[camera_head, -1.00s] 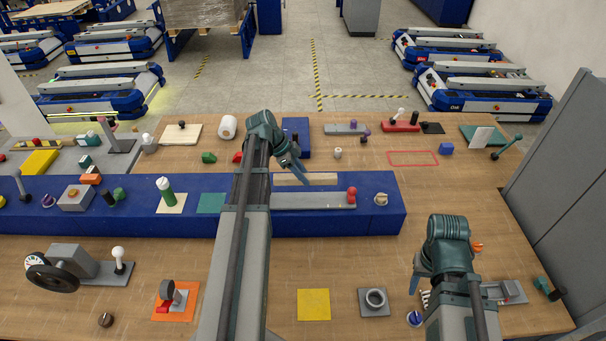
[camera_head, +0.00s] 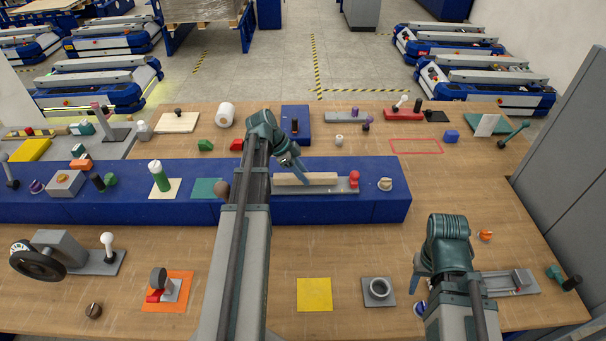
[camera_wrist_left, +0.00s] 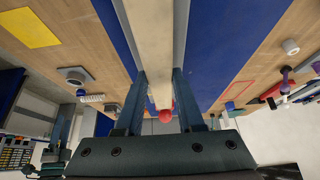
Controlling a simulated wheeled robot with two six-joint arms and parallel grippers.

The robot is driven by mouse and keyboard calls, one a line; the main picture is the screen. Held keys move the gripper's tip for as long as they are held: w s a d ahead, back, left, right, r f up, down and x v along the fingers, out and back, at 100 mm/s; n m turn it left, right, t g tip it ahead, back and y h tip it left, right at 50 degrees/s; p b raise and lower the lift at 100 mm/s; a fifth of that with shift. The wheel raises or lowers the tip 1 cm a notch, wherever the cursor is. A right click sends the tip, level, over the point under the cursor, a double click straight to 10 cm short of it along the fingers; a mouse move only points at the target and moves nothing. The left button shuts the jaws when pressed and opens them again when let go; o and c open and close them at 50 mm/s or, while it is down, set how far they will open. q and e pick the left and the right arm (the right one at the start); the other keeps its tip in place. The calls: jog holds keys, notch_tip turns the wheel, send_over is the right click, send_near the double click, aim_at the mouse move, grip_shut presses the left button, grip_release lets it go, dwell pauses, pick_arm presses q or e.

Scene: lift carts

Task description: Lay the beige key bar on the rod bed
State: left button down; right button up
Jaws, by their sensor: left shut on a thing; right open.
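The beige key bar (camera_head: 303,179) lies lengthwise along the grey rod bed (camera_head: 330,189), which is on the blue platform and has a red knob (camera_head: 354,177) at its right end. My left gripper (camera_wrist_left: 160,92) is shut on the beige key bar, with a finger on each side. In the left wrist view the bar (camera_wrist_left: 146,45) runs between the fingers, with grey bed showing along it. Whether the bar touches the bed or is just above it, I cannot tell. My right gripper (camera_head: 420,285) is open and empty over the front right of the table.
The blue platform (camera_head: 390,210) crosses the table. A yellow square (camera_head: 314,294) and a grey ring block (camera_head: 379,290) are in front. A grey cabinet (camera_head: 570,150) stands at the right.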

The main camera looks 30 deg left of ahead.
pick_arm(q)
jog(key=shift+f+b, duration=0.6)
dwell(0.6)
jog(key=shift+c, duration=2.2)
grip_release()
jog(key=shift+r, duration=0.15)
jog(key=shift+r+p, duration=0.4)
jog(key=shift+p, duration=0.15)
notch_tip(320, 180, up, 3)
jog(key=p, duration=0.3)
jog(key=s+d+r, duration=0.1)
jog(key=s+d, duration=0.7)
jog(key=s, duration=0.5)
jog(key=shift+s+d+p, duration=0.25)
jog(key=shift+s+p, duration=0.05)
jog(key=shift+p, duration=0.15)
